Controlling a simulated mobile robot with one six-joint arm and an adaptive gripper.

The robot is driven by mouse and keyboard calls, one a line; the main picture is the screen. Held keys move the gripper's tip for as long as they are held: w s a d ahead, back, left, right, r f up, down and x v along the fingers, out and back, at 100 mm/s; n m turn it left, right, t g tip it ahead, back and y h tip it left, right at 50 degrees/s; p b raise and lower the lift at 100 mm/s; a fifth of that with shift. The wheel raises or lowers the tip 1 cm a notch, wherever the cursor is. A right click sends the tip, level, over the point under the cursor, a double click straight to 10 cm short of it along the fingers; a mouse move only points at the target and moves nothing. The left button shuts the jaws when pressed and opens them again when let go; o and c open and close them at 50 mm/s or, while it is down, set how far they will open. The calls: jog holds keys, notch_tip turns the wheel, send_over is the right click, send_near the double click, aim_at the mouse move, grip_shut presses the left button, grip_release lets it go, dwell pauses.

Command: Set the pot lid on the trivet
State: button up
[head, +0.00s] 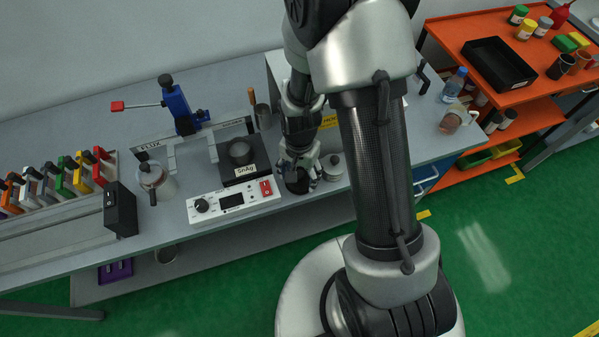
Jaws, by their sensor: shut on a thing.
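My gripper (299,172) is low over the front of the bench, right of the solder pot. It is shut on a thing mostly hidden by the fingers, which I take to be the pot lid. A dark round piece (297,185) shows just under the fingers; I cannot tell whether it is the trivet or part of what I hold, or whether they touch. The solder pot (240,153), with a dark round top and a SnAg label, stands to the left.
A small silver lidded container (333,166) stands close right of my gripper. A white control box (233,202) with a red switch is at the front left. An orange cart (450,38) stands at right.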

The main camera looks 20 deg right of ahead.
jog(key=shift+f, duration=0.3)
dwell(0.4)
jog(key=o, duration=1.2)
jog(key=o, duration=0.3)
jog(key=shift+r, duration=0.1)
jog(key=shift+r+p, duration=2.4)
jog(key=shift+r, duration=1.05)
